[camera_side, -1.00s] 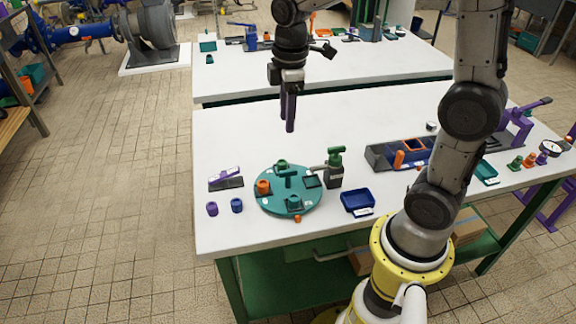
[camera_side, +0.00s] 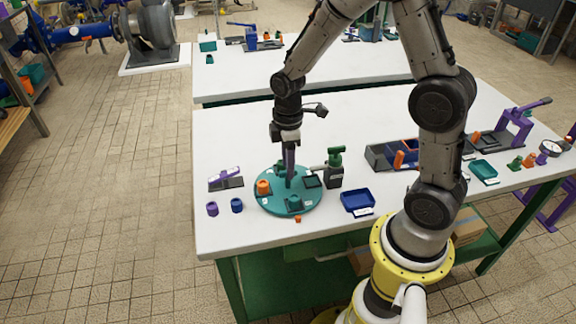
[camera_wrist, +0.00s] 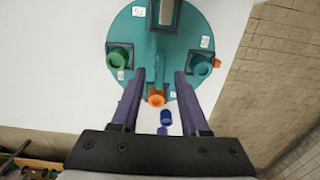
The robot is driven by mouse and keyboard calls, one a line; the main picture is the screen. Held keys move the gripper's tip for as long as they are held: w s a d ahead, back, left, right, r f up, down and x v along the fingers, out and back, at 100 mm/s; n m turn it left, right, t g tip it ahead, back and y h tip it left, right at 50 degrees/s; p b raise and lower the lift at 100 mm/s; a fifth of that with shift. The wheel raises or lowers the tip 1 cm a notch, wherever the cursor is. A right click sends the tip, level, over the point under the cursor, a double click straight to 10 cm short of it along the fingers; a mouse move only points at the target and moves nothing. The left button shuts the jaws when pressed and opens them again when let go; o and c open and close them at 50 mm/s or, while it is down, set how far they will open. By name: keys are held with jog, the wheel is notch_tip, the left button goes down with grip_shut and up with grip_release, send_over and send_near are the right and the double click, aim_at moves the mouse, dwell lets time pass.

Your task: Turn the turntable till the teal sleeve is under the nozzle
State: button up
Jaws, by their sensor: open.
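The teal turntable (camera_side: 272,205) lies on the white bench, with a teal upright handle (camera_wrist: 160,68) at its centre. The teal sleeve (camera_side: 293,202) sits at its front in the side view and at the right in the wrist view (camera_wrist: 200,65). An orange sleeve (camera_side: 263,187) sits at the left and a green sleeve (camera_wrist: 119,58) at the back. The pocket (camera_side: 312,182) at the right looks empty, close to the nozzle (camera_side: 318,167) of the dark green dispenser (camera_side: 335,165). My gripper (camera_side: 290,182) is open, pointing down, its fingers on either side of the handle.
A purple sleeve (camera_side: 212,209) and a blue sleeve (camera_side: 237,205) stand left of the turntable. A purple-topped block (camera_side: 226,180) lies behind them. A blue tray (camera_side: 357,200) is to the right. The bench behind the turntable is clear.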

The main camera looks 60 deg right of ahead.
jog(key=shift+f, duration=0.55)
grip_shut()
dwell(1.1)
